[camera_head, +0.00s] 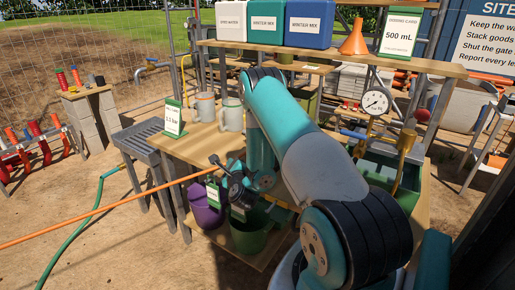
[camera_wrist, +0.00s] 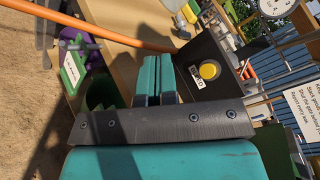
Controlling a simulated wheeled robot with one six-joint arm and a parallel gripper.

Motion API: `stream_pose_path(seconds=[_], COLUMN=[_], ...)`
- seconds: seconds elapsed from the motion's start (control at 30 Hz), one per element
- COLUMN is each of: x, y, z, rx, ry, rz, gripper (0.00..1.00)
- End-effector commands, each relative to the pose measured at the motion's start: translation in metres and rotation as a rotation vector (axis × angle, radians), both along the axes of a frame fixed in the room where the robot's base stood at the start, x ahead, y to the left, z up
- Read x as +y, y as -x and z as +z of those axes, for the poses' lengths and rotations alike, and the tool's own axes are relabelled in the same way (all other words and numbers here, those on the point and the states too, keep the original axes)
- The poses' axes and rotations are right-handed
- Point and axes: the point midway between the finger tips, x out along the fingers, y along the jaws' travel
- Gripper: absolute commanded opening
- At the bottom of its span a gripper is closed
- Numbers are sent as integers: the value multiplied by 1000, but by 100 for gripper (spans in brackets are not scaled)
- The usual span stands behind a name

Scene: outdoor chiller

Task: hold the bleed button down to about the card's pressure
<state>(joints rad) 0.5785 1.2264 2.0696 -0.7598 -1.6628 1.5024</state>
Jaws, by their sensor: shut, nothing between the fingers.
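The bleed button (camera_wrist: 209,70) is a round yellow button on a black panel (camera_wrist: 205,50) in the wrist view. A small label (camera_wrist: 197,84) sits beside it. My gripper (camera_wrist: 153,62) has its teal fingers shut together and empty; in that view they lie just left of the button, apart from it. In the head view my arm hides the button. A white pressure gauge (camera_head: 376,101) stands at the right of the bench; its needle is too small to read surely. A green-edged card (camera_head: 173,118) marked in bar stands at the bench's left end.
An orange hose (camera_head: 100,210) runs in from the left. Purple (camera_head: 207,213) and green (camera_head: 250,235) buckets are below the bench. Mugs (camera_head: 204,107) stand on the bench (camera_head: 190,150). A shelf (camera_head: 320,56) with boxes and a funnel (camera_head: 354,38) is above.

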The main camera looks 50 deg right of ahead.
Motion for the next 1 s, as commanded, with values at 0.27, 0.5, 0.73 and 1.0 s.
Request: stream_pose_path(seconds=[0.27,0.5,0.73,1.0], x=[-11,-12,-33,-71], y=[12,11,9,7], z=[-7,-6,-6,-6], rx=[-35,-34,-36,-35], ry=[-17,-16,-13,-14], rz=[-59,-57,-59,-58], gripper=[0,0,0,0])
